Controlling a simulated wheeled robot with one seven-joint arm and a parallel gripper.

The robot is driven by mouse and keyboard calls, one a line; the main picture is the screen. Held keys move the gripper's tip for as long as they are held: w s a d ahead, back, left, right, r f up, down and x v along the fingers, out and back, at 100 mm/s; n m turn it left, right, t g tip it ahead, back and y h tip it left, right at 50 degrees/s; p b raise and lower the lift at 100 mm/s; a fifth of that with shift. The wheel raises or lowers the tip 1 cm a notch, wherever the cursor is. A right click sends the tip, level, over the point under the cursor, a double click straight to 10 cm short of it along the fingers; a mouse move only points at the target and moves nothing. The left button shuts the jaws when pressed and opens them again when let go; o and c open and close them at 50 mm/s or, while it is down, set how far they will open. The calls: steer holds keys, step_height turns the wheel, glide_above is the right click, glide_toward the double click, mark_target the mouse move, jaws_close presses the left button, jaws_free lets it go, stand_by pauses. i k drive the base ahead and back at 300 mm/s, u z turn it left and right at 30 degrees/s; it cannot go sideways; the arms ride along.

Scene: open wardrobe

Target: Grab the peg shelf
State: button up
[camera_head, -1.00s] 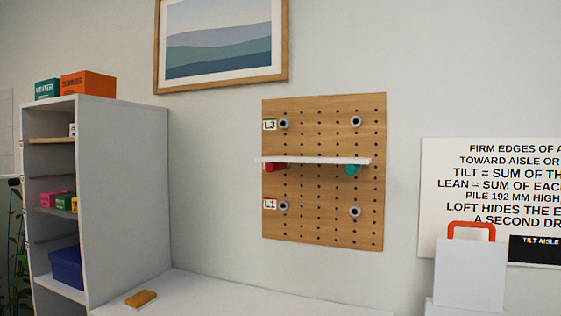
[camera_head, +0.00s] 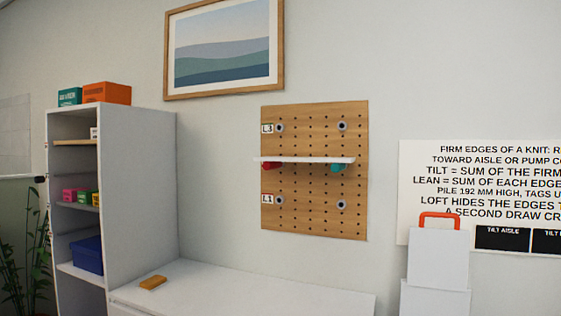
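The peg shelf (camera_head: 305,159) is a thin white board across the middle of a wooden pegboard (camera_head: 315,222) on the wall. It looks about level. A red peg (camera_head: 272,166) shows under its left end and a teal peg (camera_head: 338,168) under its right end. Round grey sockets show above and below it, with a label L3 (camera_head: 267,128) at upper left and L1 (camera_head: 267,198) at lower left. Nothing lies on the shelf. My gripper is not in view.
A white counter (camera_head: 240,290) with a small orange-brown block (camera_head: 152,282) lies below the pegboard. A grey cabinet (camera_head: 143,200) with boxes and a blue bin (camera_head: 87,254) stands left. A white case with an orange handle (camera_head: 439,216) stands right, before a wall sign (camera_head: 480,180).

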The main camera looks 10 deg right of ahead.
mark_target(266, 159)
steer(key=u, duration=1.25)
steer(key=i, duration=1)
steer(key=z, duration=2.3)
